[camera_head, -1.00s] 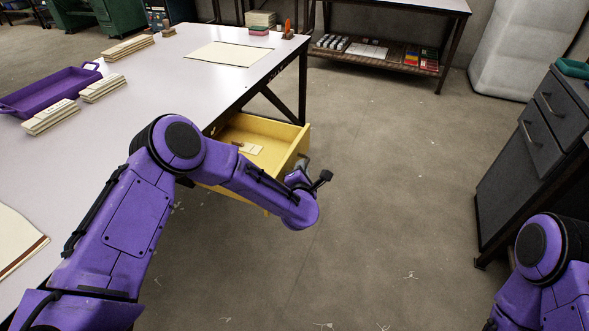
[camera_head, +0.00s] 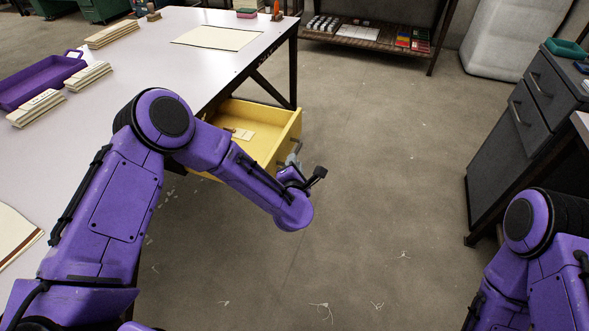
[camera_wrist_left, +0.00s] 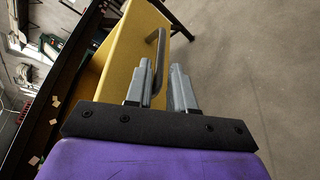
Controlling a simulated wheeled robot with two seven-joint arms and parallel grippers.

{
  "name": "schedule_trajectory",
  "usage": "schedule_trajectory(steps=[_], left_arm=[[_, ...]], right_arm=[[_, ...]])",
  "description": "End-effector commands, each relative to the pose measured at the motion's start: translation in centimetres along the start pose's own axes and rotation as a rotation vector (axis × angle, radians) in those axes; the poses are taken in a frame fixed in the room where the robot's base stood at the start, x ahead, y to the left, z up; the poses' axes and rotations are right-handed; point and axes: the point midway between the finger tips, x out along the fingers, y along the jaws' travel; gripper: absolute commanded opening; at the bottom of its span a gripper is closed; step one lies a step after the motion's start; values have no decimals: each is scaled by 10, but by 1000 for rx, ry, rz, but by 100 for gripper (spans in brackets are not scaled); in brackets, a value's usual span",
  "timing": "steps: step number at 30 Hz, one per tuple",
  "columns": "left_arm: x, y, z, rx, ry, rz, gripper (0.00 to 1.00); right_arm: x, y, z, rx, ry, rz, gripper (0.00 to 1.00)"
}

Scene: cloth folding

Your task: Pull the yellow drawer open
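The yellow drawer (camera_head: 262,120) stands partly out from under the white table, with a few small pale pieces inside. In the left wrist view its yellow front (camera_wrist_left: 128,55) lies just beyond my gripper. A grey bar handle (camera_wrist_left: 158,52) is on that front. In the head view the left gripper (camera_head: 294,160) is at the drawer's front, partly hidden by my wrist. My right gripper is out of view; only part of that arm shows at lower right.
The white table (camera_head: 95,95) bears a purple tray (camera_head: 35,88), pale strips (camera_head: 112,33) and a flat sheet (camera_head: 217,38). A dark cabinet (camera_head: 520,135) stands at right. The floor (camera_head: 390,190) between is open, with small scraps.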

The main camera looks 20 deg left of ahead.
Motion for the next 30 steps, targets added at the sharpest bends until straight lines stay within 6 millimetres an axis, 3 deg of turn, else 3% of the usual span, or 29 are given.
schedule_trajectory(steps=[3, 9, 25, 28, 29, 30], left_arm=[[-27, 0, 0, 3, -1, -2, 23], [-50, 0, 0, 2, 0, -1, 23], [-51, 0, -1, 19, 1, -1, 23], [-55, -12, 0, 207, -23, -57, 23], [-61, -23, -6, 328, -36, -105, 23], [-73, -42, -27, 537, -56, -193, 23]], right_arm=[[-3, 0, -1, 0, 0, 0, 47], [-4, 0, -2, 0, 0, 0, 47], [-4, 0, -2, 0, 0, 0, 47], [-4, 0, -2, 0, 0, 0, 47], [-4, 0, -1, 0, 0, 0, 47], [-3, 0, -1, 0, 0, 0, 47]])
